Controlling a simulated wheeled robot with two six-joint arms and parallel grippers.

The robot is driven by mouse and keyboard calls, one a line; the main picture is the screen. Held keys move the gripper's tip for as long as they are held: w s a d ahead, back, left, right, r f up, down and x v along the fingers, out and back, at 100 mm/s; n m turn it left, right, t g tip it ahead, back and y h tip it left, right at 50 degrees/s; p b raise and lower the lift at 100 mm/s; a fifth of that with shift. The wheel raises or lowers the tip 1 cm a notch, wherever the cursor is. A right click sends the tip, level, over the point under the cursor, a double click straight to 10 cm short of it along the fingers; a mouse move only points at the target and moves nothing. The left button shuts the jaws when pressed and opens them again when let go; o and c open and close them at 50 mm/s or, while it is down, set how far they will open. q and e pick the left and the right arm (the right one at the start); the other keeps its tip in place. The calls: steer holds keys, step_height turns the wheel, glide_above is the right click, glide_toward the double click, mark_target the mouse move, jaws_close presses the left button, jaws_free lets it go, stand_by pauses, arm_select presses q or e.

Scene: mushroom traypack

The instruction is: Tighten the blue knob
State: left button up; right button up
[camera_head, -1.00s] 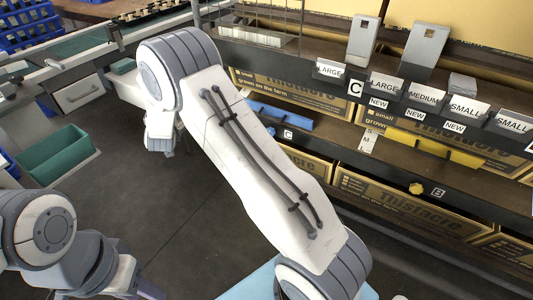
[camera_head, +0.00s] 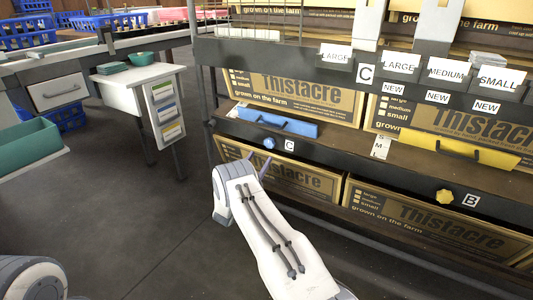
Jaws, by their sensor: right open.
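The blue knob (camera_head: 269,143) is a small round knob on the dark front edge of the middle shelf, just left of the white C label. My right gripper (camera_head: 249,161) is just below and left of it, at the far end of my white arm. Its dark fingers are spread apart and hold nothing that I can see. In the picture one fingertip ends close under the knob; I cannot tell whether they touch. My left gripper is out of view; only a joint of that arm shows at the lower left.
A blue bar (camera_head: 277,122) lies on the shelf above the knob. A yellow knob (camera_head: 444,196) and a yellow bar (camera_head: 456,150) are further right. Thistacre boxes (camera_head: 290,179) fill the shelves. A white cabinet (camera_head: 140,95) stands left. The grey floor between is open.

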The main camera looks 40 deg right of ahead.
mark_target(268, 144)
steer(key=b+x, duration=0.2)
steer(key=x, duration=0.3)
steer(key=shift+w+d, duration=0.15)
steer(key=shift+d, duration=0.15)
steer(key=shift+w+d+r, duration=0.15)
steer(key=shift+d+r, duration=0.15)
steer(key=shift+d, duration=0.1)
jaws_close()
steer(key=shift+b, duration=0.3)
